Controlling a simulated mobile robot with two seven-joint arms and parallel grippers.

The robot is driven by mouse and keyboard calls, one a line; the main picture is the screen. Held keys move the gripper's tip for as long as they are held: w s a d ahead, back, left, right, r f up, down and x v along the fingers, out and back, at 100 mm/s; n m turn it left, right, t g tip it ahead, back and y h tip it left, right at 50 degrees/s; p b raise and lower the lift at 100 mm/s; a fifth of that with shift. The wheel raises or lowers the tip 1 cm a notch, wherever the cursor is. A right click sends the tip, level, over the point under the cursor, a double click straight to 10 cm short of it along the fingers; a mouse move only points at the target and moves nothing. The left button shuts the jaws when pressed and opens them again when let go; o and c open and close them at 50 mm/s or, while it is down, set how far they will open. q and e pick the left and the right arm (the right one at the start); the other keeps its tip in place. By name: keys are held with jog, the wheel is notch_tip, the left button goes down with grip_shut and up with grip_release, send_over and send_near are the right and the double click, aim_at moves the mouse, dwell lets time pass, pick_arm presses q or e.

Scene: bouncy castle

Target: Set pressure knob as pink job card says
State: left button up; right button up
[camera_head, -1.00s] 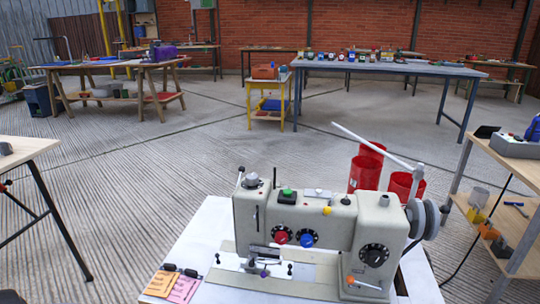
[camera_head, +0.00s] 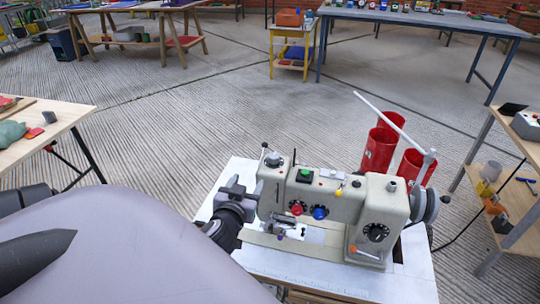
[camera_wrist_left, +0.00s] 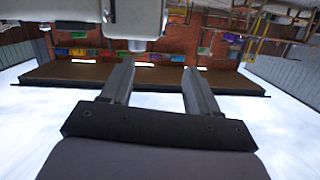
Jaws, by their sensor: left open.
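A cream sewing machine (camera_head: 340,200) stands on a white table (camera_head: 290,280) in the head view. A dark-ringed knob with a pale cap (camera_head: 272,159) is on top at its left end. A red dial (camera_head: 297,208), a blue dial (camera_head: 319,212) and a black dial (camera_head: 376,232) are on its front. I cannot tell for certain which one is the pressure knob. My left gripper (camera_head: 244,189) is open just left of the machine's left end. In the wrist view, its fingers (camera_wrist_left: 158,85) are apart and empty, below the machine's pale body (camera_wrist_left: 60,12). The pink card is out of sight; my right gripper is not in view.
Red cylinders (camera_head: 380,150) and a slanted white rod (camera_head: 388,122) stand behind the machine. A wooden shelf unit (camera_head: 505,180) is at the right and a wooden table (camera_head: 40,125) at the left.

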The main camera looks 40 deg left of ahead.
aim_at(271, 160)
pick_arm(q)
jog(key=shift+w+a+f+m+t+h+b, duration=0.2)
jog(key=shift+w+a+m+t+h, duration=0.35)
jog(key=shift+w, duration=1.4)
jog(key=shift+w+a+f+m+t+h+b, duration=0.1)
jog(key=shift+w+a+m+t+h+b, duration=0.35)
jog(key=shift+w, duration=1.45)
jog(key=shift+w+a+f+m+t+h+p, duration=0.15)
jog(key=shift+w+a+t+h, duration=0.6)
jog(key=shift+w, duration=1.2)
jog(key=shift+d, duration=0.2)
jog(key=c, duration=1)
jog(key=shift+c, duration=0.2)
